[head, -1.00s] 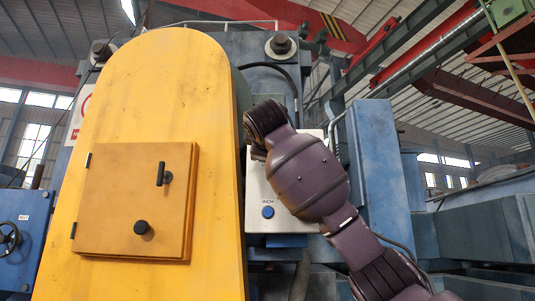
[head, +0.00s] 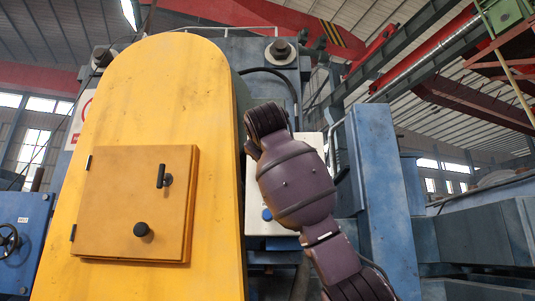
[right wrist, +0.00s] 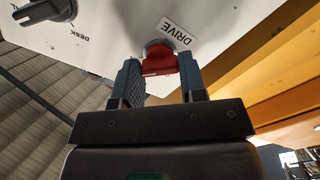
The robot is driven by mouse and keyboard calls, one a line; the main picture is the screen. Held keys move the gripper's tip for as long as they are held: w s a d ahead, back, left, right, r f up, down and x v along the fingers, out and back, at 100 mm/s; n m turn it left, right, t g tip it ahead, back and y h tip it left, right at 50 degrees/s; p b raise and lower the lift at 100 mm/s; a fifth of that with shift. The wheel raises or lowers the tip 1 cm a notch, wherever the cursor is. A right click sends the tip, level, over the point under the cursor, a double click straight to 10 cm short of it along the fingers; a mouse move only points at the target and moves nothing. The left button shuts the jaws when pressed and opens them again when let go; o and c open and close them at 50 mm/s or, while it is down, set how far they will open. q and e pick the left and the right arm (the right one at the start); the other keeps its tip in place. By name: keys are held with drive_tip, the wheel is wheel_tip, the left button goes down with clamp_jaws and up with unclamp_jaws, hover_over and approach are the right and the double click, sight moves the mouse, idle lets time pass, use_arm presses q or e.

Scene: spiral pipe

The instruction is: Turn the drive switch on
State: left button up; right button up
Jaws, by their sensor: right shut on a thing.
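The drive switch (right wrist: 158,60) is a red knob on a pale round base, beside the label "DRIVE" (right wrist: 177,34) in the right wrist view. My right gripper (right wrist: 160,74) has its two fingers on either side of the red knob and is shut on it. The white control panel (right wrist: 112,40) fills the top of that view and also shows in the head view (head: 257,215), partly behind my right arm. In the head view my arm hides the drive switch and my right gripper. My left gripper is not in view.
A black switch (right wrist: 48,10) sits on the panel near the label "DESK" (right wrist: 80,31). A tall yellow housing (head: 160,90) stands close on the left, and a blue post (head: 380,160) on the right.

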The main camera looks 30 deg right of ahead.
idle(0.3)
drive_tip(key=o, duration=0.8)
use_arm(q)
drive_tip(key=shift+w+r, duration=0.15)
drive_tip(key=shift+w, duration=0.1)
use_arm(e)
drive_tip(key=shift+o, duration=0.6)
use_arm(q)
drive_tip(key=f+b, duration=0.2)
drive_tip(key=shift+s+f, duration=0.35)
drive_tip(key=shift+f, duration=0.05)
use_arm(e)
drive_tip(key=v, duration=1)
drive_tip(key=shift+s+a, duration=0.2)
drive_tip(key=shift+s, duration=0.15)
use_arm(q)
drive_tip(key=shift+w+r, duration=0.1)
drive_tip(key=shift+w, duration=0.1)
